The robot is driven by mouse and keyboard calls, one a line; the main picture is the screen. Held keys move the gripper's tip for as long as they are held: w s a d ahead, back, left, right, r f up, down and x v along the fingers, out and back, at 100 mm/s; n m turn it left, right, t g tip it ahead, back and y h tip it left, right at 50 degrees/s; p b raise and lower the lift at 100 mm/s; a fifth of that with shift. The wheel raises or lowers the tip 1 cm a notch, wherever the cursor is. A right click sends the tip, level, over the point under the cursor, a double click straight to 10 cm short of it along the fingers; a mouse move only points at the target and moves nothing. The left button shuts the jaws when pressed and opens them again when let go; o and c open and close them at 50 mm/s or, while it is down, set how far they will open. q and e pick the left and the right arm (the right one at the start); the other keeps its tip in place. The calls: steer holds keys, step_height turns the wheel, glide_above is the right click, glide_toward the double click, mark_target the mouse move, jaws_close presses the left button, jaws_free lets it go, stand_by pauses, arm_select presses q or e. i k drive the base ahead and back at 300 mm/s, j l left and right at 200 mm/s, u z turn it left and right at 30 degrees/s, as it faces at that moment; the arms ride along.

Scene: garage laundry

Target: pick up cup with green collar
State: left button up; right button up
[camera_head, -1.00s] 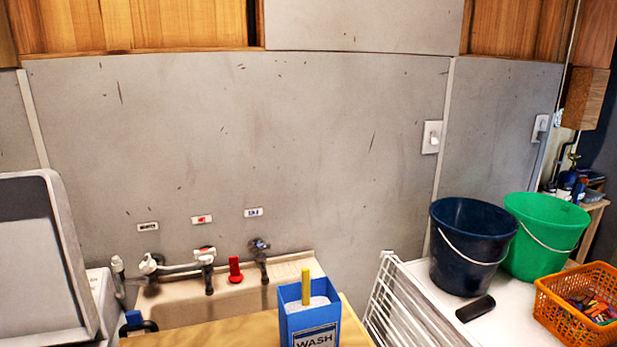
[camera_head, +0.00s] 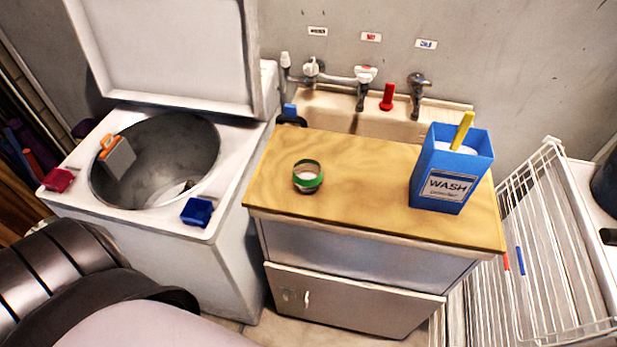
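A small cup with a green collar (camera_head: 308,176) stands on the wooden countertop (camera_head: 350,195), left of its middle. Its inside looks pale and its lower part is darker. Nothing touches it. Neither of my grippers is in the head view. A dark, rounded segmented shape and a pale curved surface fill the lower left corner; I cannot tell for sure what they are.
A blue WASH box (camera_head: 450,185) with a yellow handle stands right of the cup. Behind is a sink (camera_head: 335,112) with taps. An open top-loading washer (camera_head: 75,185) is at left, a white wire rack (camera_head: 550,240) at right. The counter around the cup is clear.

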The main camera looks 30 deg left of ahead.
mark_target(307, 175)
steer(key=j+u, duration=0.1)
steer(key=u, duration=0.3)
steer(key=i+j+u, duration=0.1)
steer(key=u, duration=0.35)
steer(key=i+u, duration=0.15)
steer(key=u, duration=0.25)
steer(key=i+j+u, duration=0.1)
steer(key=u, duration=0.3)
steer(key=i+u, duration=0.1)
steer(key=u, duration=0.35)
steer(key=i, duration=0.2)
steer(key=k+l+z, duration=0.1)
steer(key=z, duration=1.4)
